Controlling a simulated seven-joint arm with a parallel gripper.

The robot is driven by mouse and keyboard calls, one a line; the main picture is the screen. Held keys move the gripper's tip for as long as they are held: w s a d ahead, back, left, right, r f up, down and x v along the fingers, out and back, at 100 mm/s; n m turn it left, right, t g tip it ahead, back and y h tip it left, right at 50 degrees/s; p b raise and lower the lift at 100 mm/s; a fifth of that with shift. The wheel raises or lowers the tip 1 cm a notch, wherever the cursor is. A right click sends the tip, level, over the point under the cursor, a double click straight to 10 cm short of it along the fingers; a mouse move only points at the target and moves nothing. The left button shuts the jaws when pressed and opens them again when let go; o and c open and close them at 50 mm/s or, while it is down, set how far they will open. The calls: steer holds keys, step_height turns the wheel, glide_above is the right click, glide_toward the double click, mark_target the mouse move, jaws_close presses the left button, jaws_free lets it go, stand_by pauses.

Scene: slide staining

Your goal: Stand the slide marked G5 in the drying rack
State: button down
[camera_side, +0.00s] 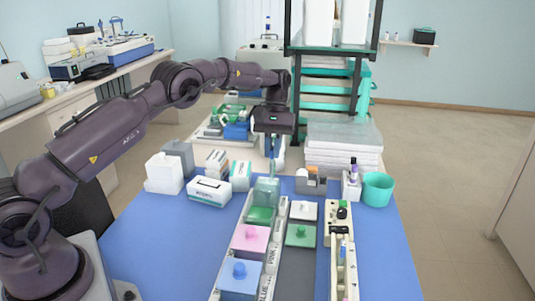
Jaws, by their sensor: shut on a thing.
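My gripper (271,166) points down over the far end of the row of staining jars and is shut on a thin, small thing that looks like a slide. Its marking cannot be read. Below the fingers is a clear, greenish open jar (267,186). I cannot tell whether the slide's lower edge is inside the jar or above it. A long cream holder (338,222) with small items along it lies to the right; I cannot tell whether it is the drying rack.
Jars with green (259,215), pink (250,240) and blue (239,279) tops run toward the front. A white lid (303,210) and green lid (300,235) lie beside them. A teal cup (377,189) stands right. Boxes (209,191) stand left. Blue mat is clear at both sides.

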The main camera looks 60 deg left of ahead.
steer(key=s+d+r+m+y, duration=0.15)
steer(key=d+m, duration=0.25)
steer(key=d, duration=2)
steer(key=s+d, duration=0.9)
steer(key=d, duration=0.4)
steer(key=shift+s+d+f+n+h, duration=0.25)
steer(key=shift+s+d+f+n, duration=0.35)
steer(key=shift+f, duration=1.4)
steer(key=shift+s+d+f+n+h, duration=0.3)
steer(key=shift+s+f+n, duration=0.45)
steer(key=shift+f, duration=1.3)
steer(key=shift+s+d+f+n+h, duration=0.2)
steer(key=shift+s+d+f+n, duration=0.5)
steer(key=shift+f, duration=1.3)
steer(key=shift+w+a+f, duration=0.2)
steer(key=shift+a+f, duration=0.05)
steer(key=shift+f, duration=0.05)
steer(key=c, duration=1.1)
jaws_free()
